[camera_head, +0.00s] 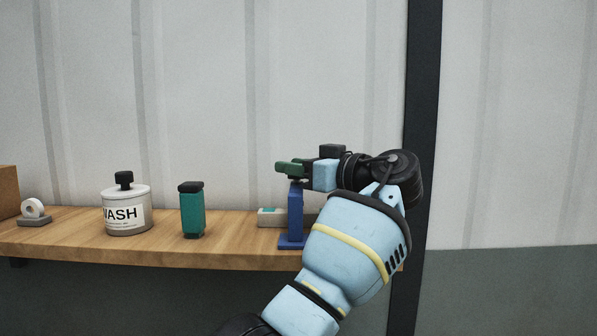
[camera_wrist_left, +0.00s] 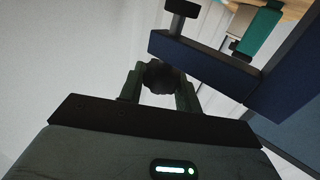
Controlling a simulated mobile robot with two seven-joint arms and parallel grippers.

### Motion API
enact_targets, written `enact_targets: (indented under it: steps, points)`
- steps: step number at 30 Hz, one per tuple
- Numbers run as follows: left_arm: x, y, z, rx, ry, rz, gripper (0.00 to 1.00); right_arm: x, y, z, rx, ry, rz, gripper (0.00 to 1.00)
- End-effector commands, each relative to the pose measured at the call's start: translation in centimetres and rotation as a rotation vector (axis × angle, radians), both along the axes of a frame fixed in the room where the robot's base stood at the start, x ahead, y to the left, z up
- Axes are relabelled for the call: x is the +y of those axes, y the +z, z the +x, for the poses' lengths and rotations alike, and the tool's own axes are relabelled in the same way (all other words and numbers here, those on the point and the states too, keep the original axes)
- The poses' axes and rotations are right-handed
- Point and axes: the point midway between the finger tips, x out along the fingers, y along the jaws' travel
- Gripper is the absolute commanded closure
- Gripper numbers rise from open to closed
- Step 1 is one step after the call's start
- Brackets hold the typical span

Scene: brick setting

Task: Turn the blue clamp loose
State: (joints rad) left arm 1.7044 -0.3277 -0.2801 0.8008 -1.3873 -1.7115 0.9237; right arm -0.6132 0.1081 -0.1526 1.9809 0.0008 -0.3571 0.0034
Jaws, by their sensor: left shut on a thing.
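The blue clamp (camera_head: 294,212) stands upright on the wooden shelf, its base flat on the wood. In the left wrist view its blue frame (camera_wrist_left: 205,65) crosses the upper right, with a dark screw end (camera_wrist_left: 181,12) beyond it. My left gripper (camera_head: 284,168) reaches in from the right at the clamp's top. In the left wrist view its two green fingers close around the clamp's dark round knob (camera_wrist_left: 160,78), one on each side. The clamp's upper part is partly hidden by the gripper in the head view. My right gripper is not in view.
On the wooden shelf (camera_head: 60,245) stand a white WASH jar (camera_head: 127,213), a teal bottle with a dark cap (camera_head: 192,212) and a white roll on a grey holder (camera_head: 33,210). A pale box (camera_head: 270,217) lies behind the clamp. A dark post (camera_head: 418,110) rises behind my left arm.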

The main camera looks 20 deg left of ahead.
Motion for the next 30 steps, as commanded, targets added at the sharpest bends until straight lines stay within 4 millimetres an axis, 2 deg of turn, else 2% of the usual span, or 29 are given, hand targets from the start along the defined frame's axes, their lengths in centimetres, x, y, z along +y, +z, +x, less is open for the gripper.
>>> enact_targets:
  steps: [15,16,20,21,30]
  points:
    - [0.05,-0.26,0.01,0.004,0.017,-0.003,0.89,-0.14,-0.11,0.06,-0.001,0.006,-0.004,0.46]
    - [0.05,-0.27,0.01,0.004,0.017,-0.003,0.64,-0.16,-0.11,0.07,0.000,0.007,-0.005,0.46]
    - [0.05,-0.20,0.00,0.004,0.017,-0.002,0.47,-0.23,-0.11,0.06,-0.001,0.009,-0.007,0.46]
    - [0.05,-0.17,-0.01,0.003,0.017,-0.002,0.45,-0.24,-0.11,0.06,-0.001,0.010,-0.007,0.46]
    - [0.05,-0.03,-0.04,0.000,0.016,-0.001,0.45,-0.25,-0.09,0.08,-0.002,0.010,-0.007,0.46]
